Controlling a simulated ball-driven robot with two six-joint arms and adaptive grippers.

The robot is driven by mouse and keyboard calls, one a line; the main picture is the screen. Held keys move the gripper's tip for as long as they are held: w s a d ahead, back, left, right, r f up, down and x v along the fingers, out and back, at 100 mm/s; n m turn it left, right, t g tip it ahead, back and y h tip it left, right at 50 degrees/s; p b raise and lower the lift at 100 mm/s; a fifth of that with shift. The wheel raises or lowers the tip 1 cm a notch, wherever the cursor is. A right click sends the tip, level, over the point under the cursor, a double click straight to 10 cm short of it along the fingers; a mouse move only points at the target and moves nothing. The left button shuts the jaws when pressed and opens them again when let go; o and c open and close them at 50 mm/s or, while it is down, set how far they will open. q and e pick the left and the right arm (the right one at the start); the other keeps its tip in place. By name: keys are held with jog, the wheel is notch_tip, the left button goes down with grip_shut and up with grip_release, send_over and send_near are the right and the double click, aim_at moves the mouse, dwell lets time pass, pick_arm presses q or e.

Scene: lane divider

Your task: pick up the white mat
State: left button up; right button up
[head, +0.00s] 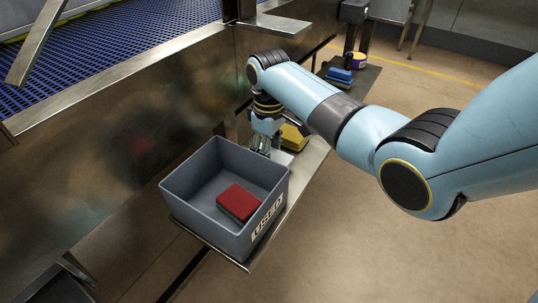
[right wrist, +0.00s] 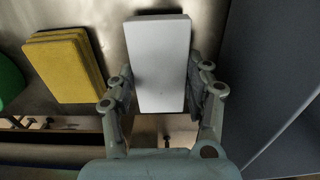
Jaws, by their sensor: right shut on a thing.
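The white mat (right wrist: 159,62) is a pale rectangular pad in the right wrist view. It lies between the two fingers of my right gripper (right wrist: 160,88), which is shut on its sides. In the head view my right gripper (head: 262,146) points down just behind the far wall of the grey bin. A small pale part of the mat (head: 284,157) shows there beside the fingers; the rest is hidden. I cannot tell whether the mat touches the metal shelf. My left gripper is not in view.
The grey bin (head: 200,198), marked USED, holds a red-topped pad (head: 238,202). A yellow stack (right wrist: 65,65) lies near the mat on the metal shelf (head: 313,158). Blue pads (head: 338,75) lie farther back. A metal panel (head: 100,130) walls the left side.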

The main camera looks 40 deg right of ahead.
notch_tip(320, 180, up, 16)
jog(key=p, duration=0.3)
jog(key=shift+r, duration=0.25)
jog(key=shift+f, duration=0.1)
